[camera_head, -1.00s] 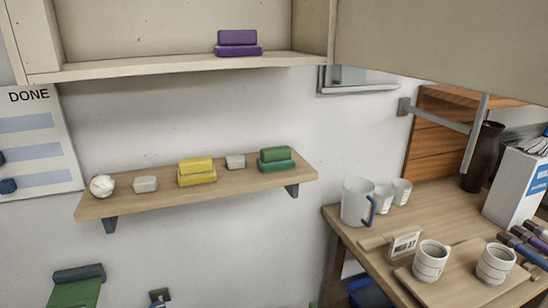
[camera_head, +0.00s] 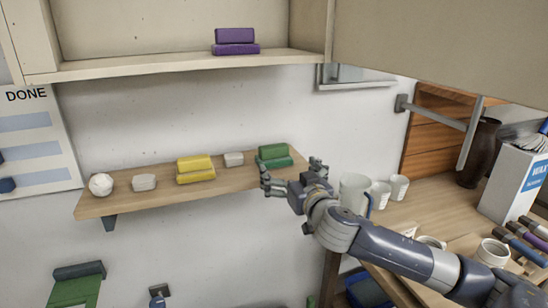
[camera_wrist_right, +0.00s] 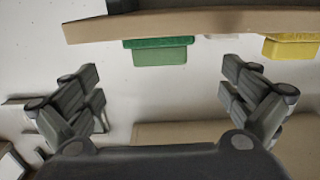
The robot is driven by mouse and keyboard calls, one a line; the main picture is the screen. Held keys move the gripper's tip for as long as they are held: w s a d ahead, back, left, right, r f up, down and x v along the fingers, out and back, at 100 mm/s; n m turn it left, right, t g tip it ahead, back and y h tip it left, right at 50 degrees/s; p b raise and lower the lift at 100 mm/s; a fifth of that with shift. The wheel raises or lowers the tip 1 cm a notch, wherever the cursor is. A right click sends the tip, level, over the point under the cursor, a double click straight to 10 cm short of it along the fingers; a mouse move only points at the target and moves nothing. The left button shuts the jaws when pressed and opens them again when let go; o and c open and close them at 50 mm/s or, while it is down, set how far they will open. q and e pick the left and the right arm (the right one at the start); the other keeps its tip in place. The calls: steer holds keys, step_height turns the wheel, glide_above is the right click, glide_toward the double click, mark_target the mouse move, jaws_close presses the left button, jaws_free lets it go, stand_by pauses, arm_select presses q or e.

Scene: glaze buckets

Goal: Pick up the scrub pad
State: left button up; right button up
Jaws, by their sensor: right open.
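Several pad-like blocks lie on the wooden wall shelf (camera_head: 105,205). A green two-layer block (camera_head: 273,155) is at its right end, and a yellow two-layer block (camera_head: 195,169) is near its middle. I cannot tell for sure which is the scrub pad. My right gripper (camera_head: 291,174) is open and empty at the shelf's right end, just in front of the green block and apart from it. In the right wrist view the green block (camera_wrist_right: 160,55) shows beyond and between the spread fingers (camera_wrist_right: 160,80). My left gripper is not in view.
A white crumpled ball (camera_head: 101,185) and small pale blocks (camera_head: 144,182) share the shelf. Purple blocks (camera_head: 235,42) lie in the upper cabinet. A pitcher (camera_head: 353,190) and cups (camera_head: 398,187) stand on the right bench behind my arm. Room above the shelf is clear.

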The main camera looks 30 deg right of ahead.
mark_target(276, 152)
steer(key=p+x, duration=0.1)
steer(key=x, duration=0.1)
steer(key=r+x, duration=0.1)
steer(key=x, duration=0.1)
steer(key=shift+w+d+p, duration=0.15)
steer(key=shift+w+p, duration=0.2)
steer(key=shift+p, duration=0.05)
steer(key=shift+w+d+f, duration=0.1)
steer(key=shift+w, duration=0.4)
steer(key=shift+w+d+p, duration=0.1)
steer(key=shift+w+p, duration=0.25)
steer(key=shift+p, duration=0.1)
steer(key=p+x, duration=0.2)
steer(key=x, duration=0.1)
steer(key=shift+w+d, duration=0.1)
steer(key=shift+w, duration=0.65)
steer(key=shift+c, duration=0.2)
steer(key=c, duration=1)
